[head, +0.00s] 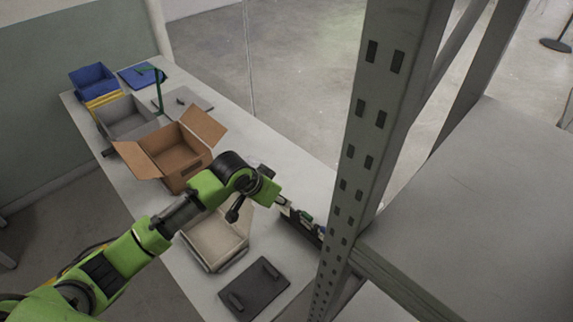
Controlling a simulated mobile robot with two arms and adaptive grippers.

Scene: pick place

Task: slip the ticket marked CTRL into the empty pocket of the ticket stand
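My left gripper (284,202) is at the end of the green arm, over the near right part of the white table. A small pale piece shows at its fingertips; it may be a ticket, but no marking can be read. I cannot tell whether the fingers are shut on it. A dark stand (297,230) holding small coloured pieces, likely the ticket stand, is just below and right of the gripper, partly hidden by the grey post. I cannot make out which pocket is empty. My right gripper is not in view.
A grey perforated post (366,130) rises close to the stand's right. An open cardboard box (180,160), a beige bin (213,248), a grey bin (128,120), a blue bin (92,78) and a dark flat board (256,288) are on the table (262,150).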

